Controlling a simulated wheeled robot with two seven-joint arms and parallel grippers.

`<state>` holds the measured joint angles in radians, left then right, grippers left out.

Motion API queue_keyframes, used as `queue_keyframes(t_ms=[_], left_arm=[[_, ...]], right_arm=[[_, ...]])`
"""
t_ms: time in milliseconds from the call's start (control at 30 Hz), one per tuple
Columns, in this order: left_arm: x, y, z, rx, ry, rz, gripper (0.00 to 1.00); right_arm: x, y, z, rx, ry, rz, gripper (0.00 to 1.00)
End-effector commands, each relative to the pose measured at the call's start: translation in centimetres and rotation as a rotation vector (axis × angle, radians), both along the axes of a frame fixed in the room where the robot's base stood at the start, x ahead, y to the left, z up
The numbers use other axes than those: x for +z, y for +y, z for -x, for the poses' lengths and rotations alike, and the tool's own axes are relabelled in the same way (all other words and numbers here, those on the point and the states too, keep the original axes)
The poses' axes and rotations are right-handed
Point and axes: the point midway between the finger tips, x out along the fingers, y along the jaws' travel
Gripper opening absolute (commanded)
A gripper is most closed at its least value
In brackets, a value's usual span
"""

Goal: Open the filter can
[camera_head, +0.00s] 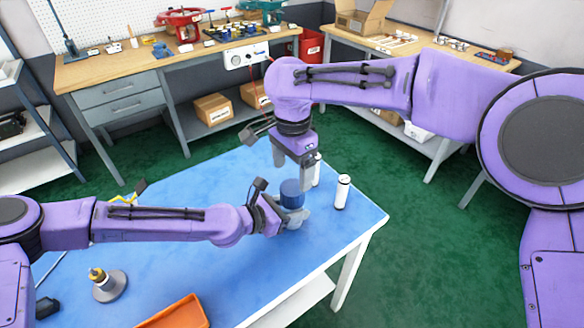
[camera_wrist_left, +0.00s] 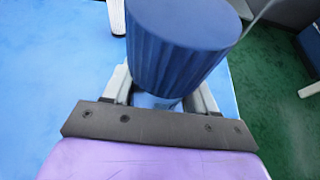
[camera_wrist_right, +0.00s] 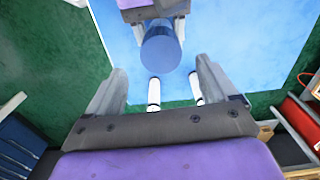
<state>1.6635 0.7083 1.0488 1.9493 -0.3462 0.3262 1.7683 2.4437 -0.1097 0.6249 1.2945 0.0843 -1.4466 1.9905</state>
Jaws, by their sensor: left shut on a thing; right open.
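The filter can shows its dark blue ribbed cap (camera_head: 291,188) near the right part of the blue table. The cap fills the upper middle of the left wrist view (camera_wrist_left: 183,42) and is at the top middle of the right wrist view (camera_wrist_right: 160,48). My left gripper (camera_head: 288,215) is shut around the can's lower part, below the cap; the fingers mostly hide that part. My right gripper (camera_head: 293,175) is open, pointing down, near and above the cap. In the right wrist view its fingers (camera_wrist_right: 160,85) are spread with nothing between them touching.
Two white cylinders with black bands stand beside the can, one clear (camera_head: 342,192) and one (camera_head: 317,170) partly behind my right gripper. An orange tray (camera_head: 178,312) and a brass-topped grey part (camera_head: 108,285) are at the front left. The blue table (camera_head: 330,235) is bare at front right.

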Motion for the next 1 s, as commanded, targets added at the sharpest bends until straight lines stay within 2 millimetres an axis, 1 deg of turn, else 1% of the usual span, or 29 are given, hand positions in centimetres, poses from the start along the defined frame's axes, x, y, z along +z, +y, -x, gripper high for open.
queue_keyframes(t_ms=[67, 167, 300, 400, 500, 633, 833, 867, 900, 967, 1000], left_arm=[[0.0, 0.1, 0.0, 0.001, 0.0, 0.0, 0.0], [0.0, 0.1, 0.0, 0.002, -0.001, 0.0, 0.0], [0.0, 0.0, 0.0, 0.001, 0.0, 0.0, 0.0], [0.0, 0.0, -0.1, 0.001, 0.0, 0.0, 0.0], [0.0, 0.0, 0.0, 0.001, 0.0, 0.0, 0.0], [0.0, 0.0, -0.1, 0.001, 0.0, 0.0, 0.0], [0.0, 0.0, 0.0, 0.001, -0.001, 0.001, 0.0], [0.0, 0.0, 0.0, 0.001, -0.001, 0.001, 0.0], [0.0, 0.0, 0.0, 0.001, -0.001, 0.001, 0.0], [0.0, 0.0, -0.1, 0.001, -0.001, 0.001, 0.0], [0.0, 0.0, -0.1, 0.002, -0.001, 0.0, 0.0]], right_arm=[[-0.4, -0.1, 0.0, -0.038, 0.003, 0.001, 0.86], [-1.7, -0.1, 0.1, -0.049, 0.005, 0.003, 0.86], [-4.5, -0.1, 0.1, -0.048, 0.006, 0.002, 0.86], [-6.2, -0.1, 0.0, -0.047, 0.005, 0.001, 0.86], [-7.4, -0.1, 0.0, -0.046, 0.003, 0.001, 0.86], [-8.0, -0.1, 0.0, -0.045, 0.002, 0.001, 0.86], [-8.1, -0.1, 0.0, -0.045, 0.001, 0.002, 0.86], [-8.1, -0.1, 0.0, -0.045, 0.001, 0.002, 0.79], [-8.1, -0.1, 0.0, -0.045, 0.001, 0.002, 0.66], [-8.1, -0.1, 0.0, -0.045, 0.001, 0.002, 0.47], [-8.1, -0.1, 0.0, -0.045, 0.001, 0.002, 0.34]])
